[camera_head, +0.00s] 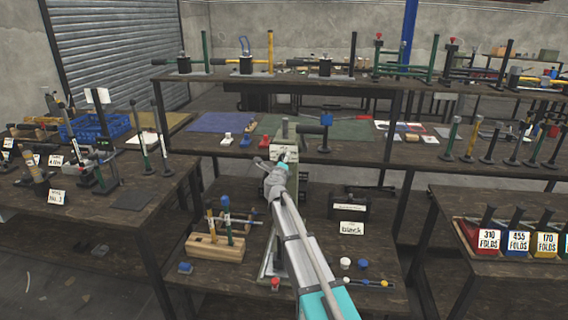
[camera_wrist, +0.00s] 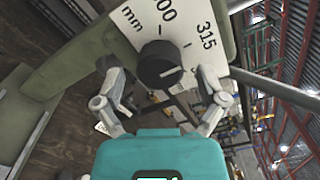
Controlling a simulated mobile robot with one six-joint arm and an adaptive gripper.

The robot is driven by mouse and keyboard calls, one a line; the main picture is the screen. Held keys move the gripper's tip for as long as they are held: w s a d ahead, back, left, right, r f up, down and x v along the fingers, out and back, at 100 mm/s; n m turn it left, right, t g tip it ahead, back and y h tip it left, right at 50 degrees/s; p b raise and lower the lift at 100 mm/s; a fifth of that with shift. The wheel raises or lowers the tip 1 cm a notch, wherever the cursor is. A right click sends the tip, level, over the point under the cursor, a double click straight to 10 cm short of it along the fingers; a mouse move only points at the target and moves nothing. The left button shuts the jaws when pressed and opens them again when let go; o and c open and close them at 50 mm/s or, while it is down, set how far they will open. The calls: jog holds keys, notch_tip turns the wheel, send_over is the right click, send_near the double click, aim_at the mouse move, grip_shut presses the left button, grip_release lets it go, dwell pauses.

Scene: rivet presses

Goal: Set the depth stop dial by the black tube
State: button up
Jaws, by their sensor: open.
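The depth stop dial is a round black knob (camera_wrist: 160,64) with a pale pointer line, on a white scale plate (camera_wrist: 188,28) in the wrist view. The plate reads "mm" and "315", with another number cut off at the top edge. The pointer line lies toward the picture's right. My gripper (camera_wrist: 158,84) is open, one finger at each side of the knob; contact cannot be told. In the head view my gripper (camera_head: 276,172) is at the pale press (camera_head: 285,135), hiding the dial. A dark horizontal tube (camera_head: 311,129) shows beside this press; whether it is the black tube is unclear.
A "black" label (camera_head: 351,228) stands before a dark box (camera_head: 349,207) on the lower table. A wooden block with upright tools (camera_head: 215,247) stands left of my arm. Loose knobs (camera_head: 346,263) lie right. A blue-headed post (camera_head: 326,130) stands close right of the press.

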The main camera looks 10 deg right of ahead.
jog(key=v, duration=1.2)
jog(key=shift+r, duration=0.15)
dwell(0.3)
jog(key=s+a+r+n+y+p, duration=0.2)
jog(key=s+a+n+y+p, duration=0.15)
jog(key=a+n+y, duration=0.6)
jog(key=s+d+f+n+g+y+p, duration=0.25)
jog(key=s+f+n+g, duration=0.4)
jog(key=s+n, duration=0.4)
jog(key=s+d+f+n+g+h+p, duration=0.1)
jog(key=s+d+f+n+g+h, duration=0.1)
jog(key=s+d+g, duration=0.3)
jog(key=s+d+f+n+g+h+p, duration=0.2)
jog(key=s+d+f+n+g+h, duration=0.1)
jog(key=s, duration=1.1)
jog(key=d+n+g+h, duration=0.1)
jog(key=d+n+g, duration=0.1)
jog(key=d, duration=0.1)
jog(key=shift+g, duration=0.35)
